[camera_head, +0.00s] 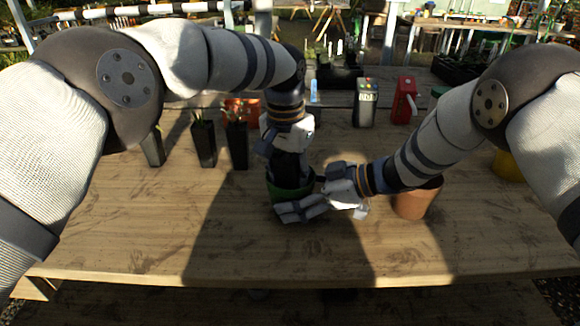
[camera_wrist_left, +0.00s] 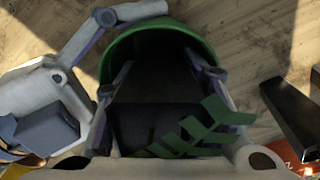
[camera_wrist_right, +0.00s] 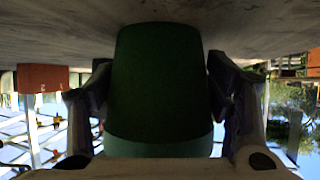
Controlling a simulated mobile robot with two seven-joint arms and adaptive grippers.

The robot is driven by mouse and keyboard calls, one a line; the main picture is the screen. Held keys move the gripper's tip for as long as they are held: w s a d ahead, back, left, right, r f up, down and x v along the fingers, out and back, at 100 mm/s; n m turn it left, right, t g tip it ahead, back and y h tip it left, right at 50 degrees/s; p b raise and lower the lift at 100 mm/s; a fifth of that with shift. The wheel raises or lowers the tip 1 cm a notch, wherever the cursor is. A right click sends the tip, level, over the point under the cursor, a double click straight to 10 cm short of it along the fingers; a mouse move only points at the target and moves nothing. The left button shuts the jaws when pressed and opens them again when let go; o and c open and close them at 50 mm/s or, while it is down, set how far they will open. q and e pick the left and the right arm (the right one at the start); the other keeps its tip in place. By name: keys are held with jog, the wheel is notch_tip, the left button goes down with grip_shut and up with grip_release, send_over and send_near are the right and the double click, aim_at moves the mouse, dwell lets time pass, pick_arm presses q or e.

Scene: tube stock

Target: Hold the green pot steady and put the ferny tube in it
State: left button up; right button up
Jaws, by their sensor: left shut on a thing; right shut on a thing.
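The green pot (camera_head: 292,193) stands on the wooden table, partly covered by my grippers. Its open rim (camera_wrist_left: 133,36) shows in the left wrist view. My right gripper (camera_head: 300,205) is shut around the pot's side; in the right wrist view the dark green pot (camera_wrist_right: 158,85) fills the space between the fingers. My left gripper (camera_head: 288,165) is above the pot, pointing down, shut on the ferny tube (camera_wrist_left: 165,120), a dark square tube with green fern leaves (camera_wrist_left: 200,128). The tube overlaps the pot's opening in the left wrist view; how deep it is cannot be told.
Several dark plant tubes (camera_head: 203,143) stand to the left. A terracotta pot (camera_head: 410,205) is close right of my right gripper. A meter (camera_head: 365,105) and a red device (camera_head: 404,102) stand behind, a yellow pot (camera_head: 508,166) at right. The table front (camera_head: 150,245) is clear.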

aim_at(289, 155)
pick_arm(q)
jog(key=shift+f, duration=0.95)
jog(key=o, duration=1.4)
jog(key=shift+f, duration=0.1)
jog(key=shift+c, duration=0.2)
jog(key=r, duration=0.8)
jog(key=s+r, duration=0.1)
jog(key=r, duration=0.3)
jog(key=shift+a, duration=0.2)
pick_arm(e)
jog(key=shift+c, duration=0.5)
jog(key=o, duration=0.9)
jog(key=shift+o, duration=0.2)
jog(key=v, duration=1.2)
